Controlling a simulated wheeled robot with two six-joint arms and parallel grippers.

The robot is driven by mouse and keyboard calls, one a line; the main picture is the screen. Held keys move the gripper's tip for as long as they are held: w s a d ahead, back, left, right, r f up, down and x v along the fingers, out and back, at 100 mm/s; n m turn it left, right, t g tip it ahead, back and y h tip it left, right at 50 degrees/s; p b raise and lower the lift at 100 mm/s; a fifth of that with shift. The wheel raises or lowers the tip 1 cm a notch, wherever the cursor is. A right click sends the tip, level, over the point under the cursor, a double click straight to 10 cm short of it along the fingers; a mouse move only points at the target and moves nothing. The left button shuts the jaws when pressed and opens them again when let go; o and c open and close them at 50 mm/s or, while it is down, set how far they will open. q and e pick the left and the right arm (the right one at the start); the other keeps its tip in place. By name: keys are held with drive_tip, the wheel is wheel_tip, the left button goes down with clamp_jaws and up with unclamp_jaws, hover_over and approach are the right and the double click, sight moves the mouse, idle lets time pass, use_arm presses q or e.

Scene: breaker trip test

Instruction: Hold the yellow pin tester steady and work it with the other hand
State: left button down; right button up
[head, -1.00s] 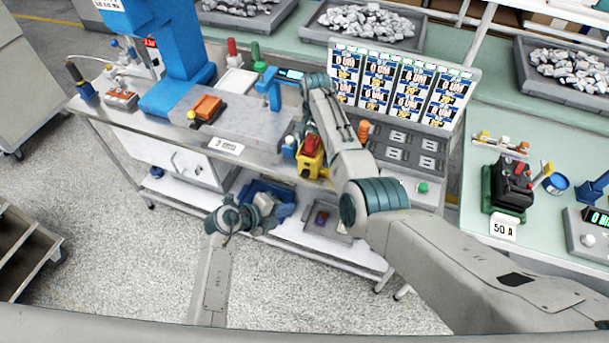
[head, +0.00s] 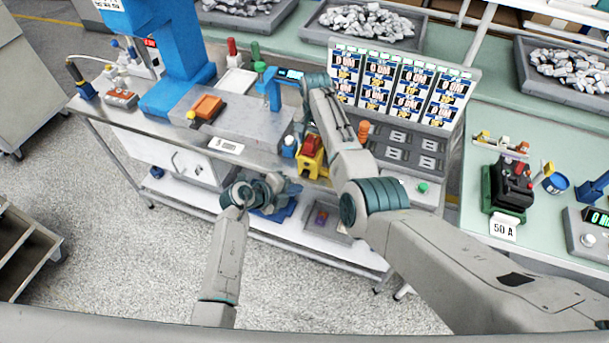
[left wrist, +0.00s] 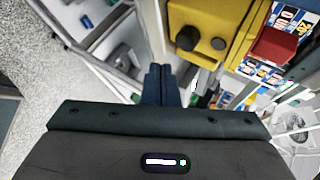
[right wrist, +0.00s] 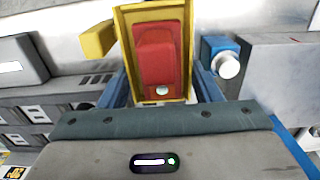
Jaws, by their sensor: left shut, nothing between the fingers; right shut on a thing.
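The yellow pin tester (head: 308,170) with a red top part stands near the front edge of the metal bench. My right gripper (head: 303,130) is shut on it. In the right wrist view its fingers sit on both sides of the yellow body (right wrist: 124,22), around the red part (right wrist: 158,55); the fingertips are partly hidden. My left gripper (head: 291,188) is shut and empty, below and left of the tester, in front of the bench edge. In the left wrist view its closed fingertips (left wrist: 162,72) are apart from the tester (left wrist: 212,18), whose near face shows two dark round knobs.
A small blue item with a white top (head: 289,147) stands just left of the tester. A label display (head: 400,85) and a grey socket panel (head: 410,148) are to the right. A lower shelf (head: 270,226) with a blue bin lies beneath my left gripper.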

use_arm(q)
drive_tip(key=shift+w+d, duration=0.3)
drive_tip(key=shift+w, duration=0.6)
idle(1.4)
drive_tip(key=shift+w+d, duration=0.15)
drive_tip(key=shift+w, duration=0.2)
drive_tip(key=shift+w+d, duration=0.15)
drive_tip(key=shift+w, duration=0.35)
idle(0.7)
drive_tip(key=shift+s, duration=0.15)
drive_tip(key=shift+s+a, duration=0.3)
drive_tip(key=shift+s, duration=0.45)
drive_tip(key=shift+s, duration=0.1)
drive_tip(key=s, duration=0.1)
drive_tip(key=s+a, duration=0.1)
drive_tip(key=s, duration=0.2)
drive_tip(key=shift+s+a, duration=0.3)
